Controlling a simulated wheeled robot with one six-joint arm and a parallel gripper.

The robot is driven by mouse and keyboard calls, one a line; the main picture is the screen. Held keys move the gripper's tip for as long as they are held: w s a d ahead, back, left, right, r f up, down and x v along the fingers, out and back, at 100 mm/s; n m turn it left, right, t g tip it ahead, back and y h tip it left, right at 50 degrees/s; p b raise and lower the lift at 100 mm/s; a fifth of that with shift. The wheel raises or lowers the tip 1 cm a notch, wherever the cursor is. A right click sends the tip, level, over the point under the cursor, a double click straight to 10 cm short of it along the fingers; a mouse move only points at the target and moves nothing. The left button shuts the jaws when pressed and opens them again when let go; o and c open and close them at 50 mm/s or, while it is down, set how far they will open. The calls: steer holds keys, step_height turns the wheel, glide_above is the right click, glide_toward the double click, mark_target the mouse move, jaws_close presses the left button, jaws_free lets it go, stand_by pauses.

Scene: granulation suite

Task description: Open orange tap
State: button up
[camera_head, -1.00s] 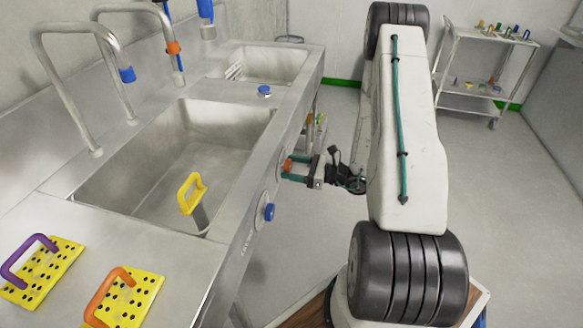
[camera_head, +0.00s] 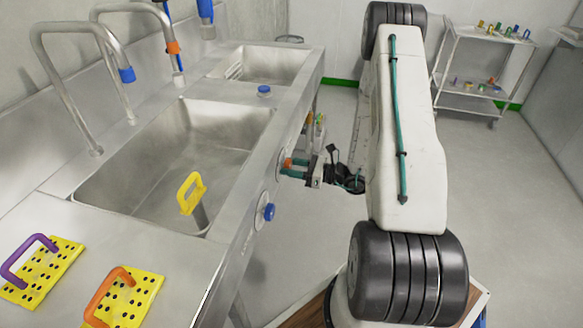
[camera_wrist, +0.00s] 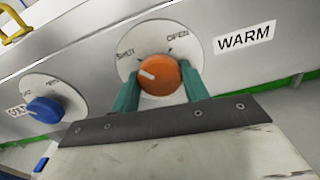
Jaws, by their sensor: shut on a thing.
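The orange tap knob (camera_wrist: 160,76) sits on a round white dial (camera_wrist: 128,64) on the steel sink front, marked SHUT and OPEN beside a WARM label. The white mark on the knob lies on its left side, nearer SHUT than OPEN. My gripper (camera_wrist: 158,84) has its teal fingers on the left and right sides of the knob and is shut on it. In the head view, the orange knob (camera_head: 287,163) is small and partly hidden by my gripper (camera_head: 289,168).
The blue knob (camera_wrist: 45,110) on the COLD dial is left of my gripper, apart from it; it also sticks out of the sink front in the head view (camera_head: 268,211). A yellow-handled tool (camera_head: 191,194) stands in the near basin. The floor right of my arm is clear.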

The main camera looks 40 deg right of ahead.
steer(key=m, duration=0.8)
steer(key=shift+m, duration=0.4)
steer(key=m, duration=0.4)
steer(key=shift+m, duration=1.9)
steer(key=o, duration=1)
steer(key=shift+s, duration=0.1)
